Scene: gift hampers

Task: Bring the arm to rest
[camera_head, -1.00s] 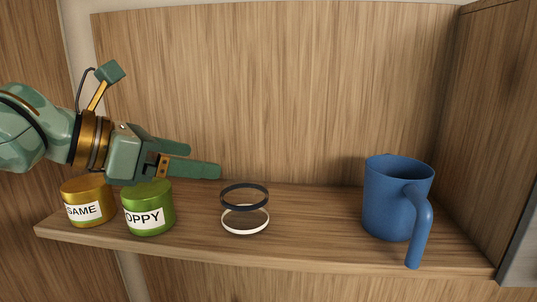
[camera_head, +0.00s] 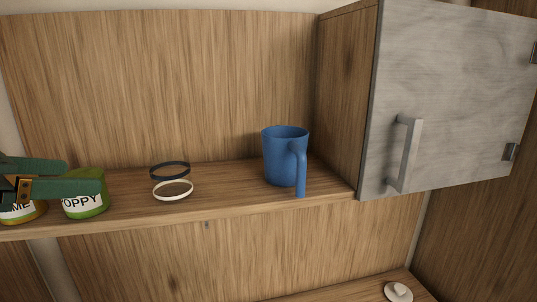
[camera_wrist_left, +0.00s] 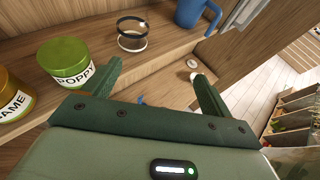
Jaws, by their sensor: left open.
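My left gripper (camera_head: 84,176) comes in from the left edge of the head view, its two green fingers apart with nothing between them. It is in front of the green POPPY jar (camera_head: 84,207) and the yellow jar (camera_head: 30,214), partly hiding both. In the left wrist view my open fingers (camera_wrist_left: 156,72) point forward over the shelf's front edge. The POPPY jar (camera_wrist_left: 64,58) and the yellow SAME jar (camera_wrist_left: 12,98) stand to their left there. My right gripper is not in view.
A dark ring (camera_head: 170,171) and a white ring (camera_head: 173,190) show mid-shelf, one above the other. A blue mug (camera_head: 284,160) stands to their right on the shelf (camera_head: 232,192). A grey cabinet door (camera_head: 455,90) is at the right. A small pale object (camera_head: 398,292) lies lower down.

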